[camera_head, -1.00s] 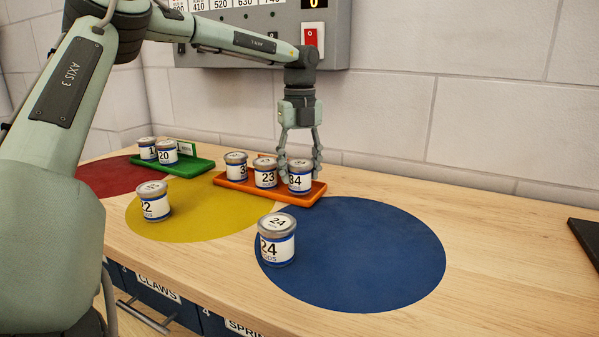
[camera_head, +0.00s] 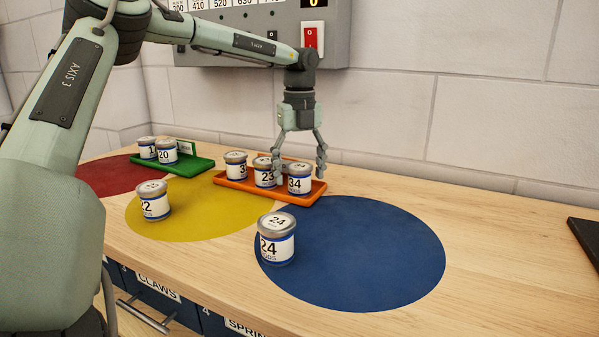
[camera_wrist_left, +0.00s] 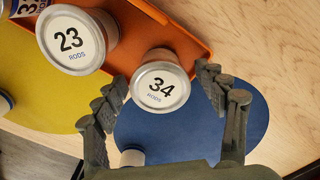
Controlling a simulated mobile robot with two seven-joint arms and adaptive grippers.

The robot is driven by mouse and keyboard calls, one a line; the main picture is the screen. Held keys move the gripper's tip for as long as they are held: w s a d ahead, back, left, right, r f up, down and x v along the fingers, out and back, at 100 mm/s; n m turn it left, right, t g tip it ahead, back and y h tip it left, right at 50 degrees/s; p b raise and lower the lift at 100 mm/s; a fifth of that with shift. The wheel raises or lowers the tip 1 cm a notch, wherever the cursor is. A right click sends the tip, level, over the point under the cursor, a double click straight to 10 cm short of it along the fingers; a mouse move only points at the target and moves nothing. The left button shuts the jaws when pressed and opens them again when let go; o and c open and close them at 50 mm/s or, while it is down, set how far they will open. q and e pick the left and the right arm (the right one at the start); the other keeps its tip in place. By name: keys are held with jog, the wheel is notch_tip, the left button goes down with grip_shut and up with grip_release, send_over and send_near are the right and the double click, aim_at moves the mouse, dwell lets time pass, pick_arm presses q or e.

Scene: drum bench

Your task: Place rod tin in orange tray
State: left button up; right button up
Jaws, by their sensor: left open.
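The orange tray (camera_head: 232,187) holds three tins in a row: one whose label shows a 3 (camera_head: 236,165), the tin labelled 23 (camera_head: 264,177), and the tin labelled 34 (camera_head: 300,184) at the right end. In the left wrist view the 23 tin (camera_wrist_left: 75,40) reads "RODS", and the 34 tin (camera_wrist_left: 160,88) also appears to read "RODS". My left gripper (camera_head: 298,172) is open, its fingers pointing down at the 34 tin, one finger on each side of it. In the left wrist view the fingers (camera_wrist_left: 168,95) are apart from the tin. My right gripper is not in view.
A tin labelled 24 (camera_head: 277,247) stands on the edge of the blue disc (camera_head: 365,260). A tin labelled 22 (camera_head: 154,205) stands on the yellow disc (camera_head: 215,222). The green tray (camera_head: 193,163) holds two tins.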

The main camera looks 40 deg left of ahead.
aim_at(300, 165)
pick_arm(q)
notch_tip(300, 165, up, 12)
dwell(0.5)
